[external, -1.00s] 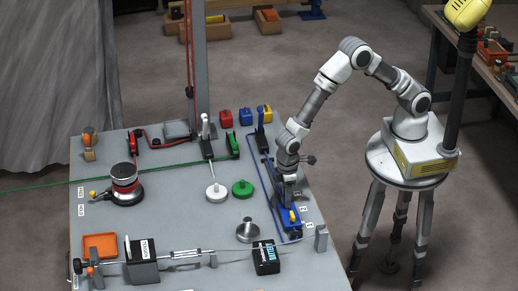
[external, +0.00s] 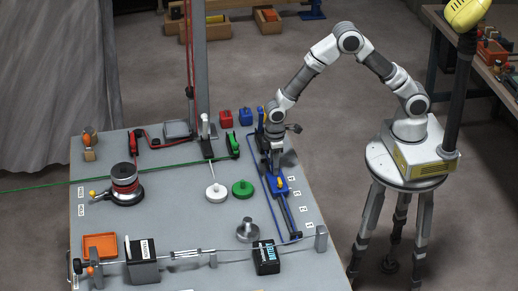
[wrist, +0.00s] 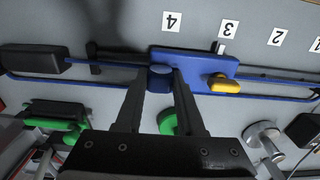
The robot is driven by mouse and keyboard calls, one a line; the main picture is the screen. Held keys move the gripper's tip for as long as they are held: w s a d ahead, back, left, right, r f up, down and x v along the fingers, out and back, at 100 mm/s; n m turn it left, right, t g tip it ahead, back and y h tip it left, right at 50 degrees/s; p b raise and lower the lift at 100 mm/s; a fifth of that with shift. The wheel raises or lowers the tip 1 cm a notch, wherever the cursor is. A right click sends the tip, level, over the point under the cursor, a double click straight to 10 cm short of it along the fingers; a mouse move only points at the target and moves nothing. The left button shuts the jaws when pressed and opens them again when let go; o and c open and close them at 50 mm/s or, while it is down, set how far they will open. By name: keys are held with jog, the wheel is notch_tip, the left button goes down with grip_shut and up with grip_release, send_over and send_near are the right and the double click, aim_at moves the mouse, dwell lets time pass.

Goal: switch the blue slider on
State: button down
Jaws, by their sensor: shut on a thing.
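The blue slider (external: 280,187) is a flat blue carriage on a long rail at the table's right side. It also shows in the wrist view (wrist: 200,63), lying beside the labels 4 and 3. A yellow lever (wrist: 222,83) sits on its right part there. A round blue knob (wrist: 160,75) rises from its left part. My gripper (wrist: 160,82) is shut on this knob, one finger on each side. In the external view my gripper (external: 276,168) reaches down onto the slider from above, and the knob is hidden.
The labels run along the rail (external: 291,217). A green disc (external: 242,188) and a white disc (external: 216,191) stand left of it. A metal weight (external: 248,231) and a black box (external: 266,258) are near the front. Red and blue blocks (external: 246,116) stand behind.

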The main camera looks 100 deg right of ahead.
jog(key=d, duration=0.8)
jog(key=shift+d, duration=0.1)
jog(key=c, duration=0.5)
grip_release()
jog(key=shift+r, duration=0.1)
jog(key=shift+r, duration=0.25)
notch_tip(320, 180, up, 17)
jog(key=shift+f+p, duration=0.1)
jog(key=shift+p, duration=0.45)
